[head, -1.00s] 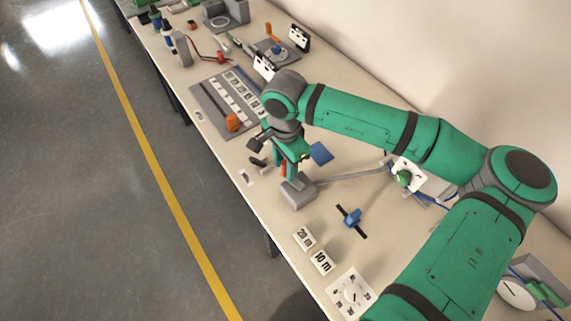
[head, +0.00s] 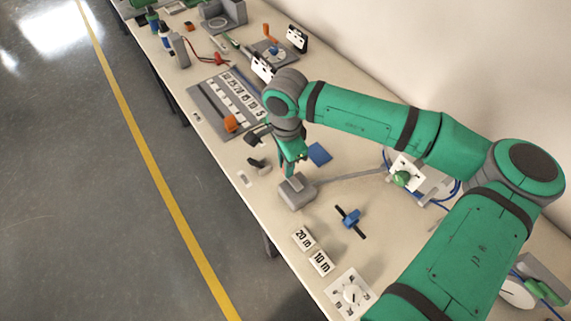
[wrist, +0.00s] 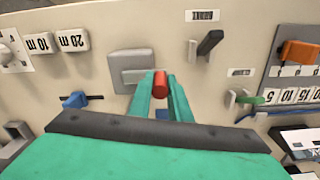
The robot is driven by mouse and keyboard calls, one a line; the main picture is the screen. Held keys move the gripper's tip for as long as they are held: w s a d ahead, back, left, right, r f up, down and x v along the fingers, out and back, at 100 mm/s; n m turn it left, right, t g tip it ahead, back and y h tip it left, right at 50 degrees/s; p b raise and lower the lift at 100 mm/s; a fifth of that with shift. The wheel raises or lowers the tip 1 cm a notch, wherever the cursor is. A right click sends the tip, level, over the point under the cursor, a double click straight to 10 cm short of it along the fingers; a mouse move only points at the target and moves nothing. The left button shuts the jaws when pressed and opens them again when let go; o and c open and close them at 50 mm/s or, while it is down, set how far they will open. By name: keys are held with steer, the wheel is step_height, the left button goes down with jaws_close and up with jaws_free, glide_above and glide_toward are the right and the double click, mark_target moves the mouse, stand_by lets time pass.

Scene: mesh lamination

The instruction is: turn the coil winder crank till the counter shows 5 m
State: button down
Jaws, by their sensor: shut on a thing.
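My gripper (wrist: 161,88) is shut on a red cylindrical handle (wrist: 160,80), which shows between the fingertips in the wrist view. A grey block (wrist: 127,60) lies just beyond it, with a short grey arm reaching toward the handle. In the head view my gripper (head: 291,168) is over the far edge of the grey block (head: 296,192), and the red handle is hidden. A thin grey bar (head: 350,178) runs from near the block toward a white panel with a green knob (head: 401,178). I cannot read any counter value.
A 20 m card (head: 303,238), a 10 m card (head: 319,262), a blue handle (head: 351,217) and a dial plate (head: 350,293) lie nearer. A numbered board (head: 208,107) with an orange knob (head: 230,123) lies farther along. An orange-handled device (head: 270,36) stands at the back.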

steer(key=shift+w+d+m, duration=0.15)
steer(key=shift+d+m, duration=0.65)
steer(key=shift+m, duration=0.95)
steer(key=shift+w+d+m, duration=0.2)
steer(key=shift+d+m, duration=0.55)
steer(key=shift+m, duration=1.05)
steer(key=shift+w+d+m, duration=0.15)
steer(key=shift+d+m, duration=0.65)
steer(key=shift+m, duration=0.95)
steer(key=shift+r, duration=0.1)
steer(key=c, duration=1.6)
jaws_free()
steer(key=shift+c, duration=0.2)
step_height(320, 180, up, 11)
